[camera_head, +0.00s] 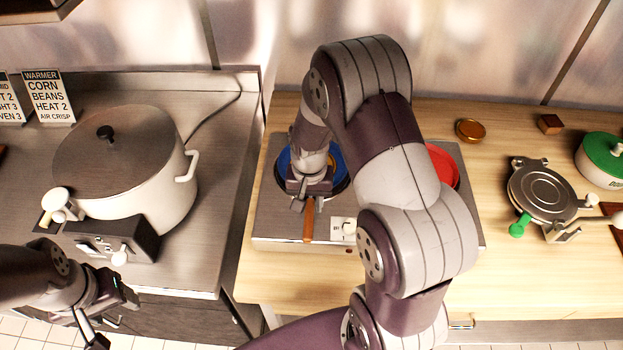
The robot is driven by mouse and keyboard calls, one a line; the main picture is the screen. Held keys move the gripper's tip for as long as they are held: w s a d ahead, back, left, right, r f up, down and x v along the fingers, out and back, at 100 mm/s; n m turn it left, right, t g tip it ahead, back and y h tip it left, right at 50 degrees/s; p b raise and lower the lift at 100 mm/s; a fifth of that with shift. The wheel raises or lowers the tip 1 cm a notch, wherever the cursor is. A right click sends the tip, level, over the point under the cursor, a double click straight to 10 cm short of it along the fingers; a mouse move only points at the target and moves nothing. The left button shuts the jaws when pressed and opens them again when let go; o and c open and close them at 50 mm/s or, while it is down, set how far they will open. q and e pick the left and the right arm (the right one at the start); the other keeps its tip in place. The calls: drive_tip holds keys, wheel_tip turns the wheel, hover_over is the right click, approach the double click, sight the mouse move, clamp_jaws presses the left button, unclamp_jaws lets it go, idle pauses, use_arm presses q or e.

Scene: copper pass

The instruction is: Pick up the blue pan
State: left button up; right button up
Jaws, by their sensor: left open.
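The blue pan (284,166) sits on the left burner of the grey hob, with much of it hidden under my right arm and gripper. Its brown handle (308,222) points toward the front of the hob. My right gripper (308,205) points down over the base of this handle, with its fingers on either side of it. Whether they press on the handle is too small to tell. My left gripper (108,322) is open and empty at the lower left, in front of the steel counter and far from the pan.
A red pan (442,166) sits on the right burner of the hob (275,228), partly behind my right arm. A large lidded warmer pot (150,185) stands on the left counter. A round waffle-type iron (543,192) and a green-lidded pot (602,160) are at the right.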

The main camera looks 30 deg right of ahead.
clamp_jaws()
drive_tip(key=shift+d, duration=0.1)
drive_tip(key=shift+r, duration=0.1)
drive_tip(key=shift+w+r, duration=0.1)
drive_tip(key=shift+r, duration=0.45)
wheel_tip(320, 180, up, 3)
drive_tip(key=shift+f+b, duration=0.1)
drive_tip(key=shift+b, duration=0.45)
drive_tip(key=s+d+r+b, duration=0.2)
drive_tip(key=s+d+r, duration=0.5)
drive_tip(key=d, duration=0.2)
drive_tip(key=shift+d, duration=0.2)
drive_tip(key=shift+s, duration=0.1)
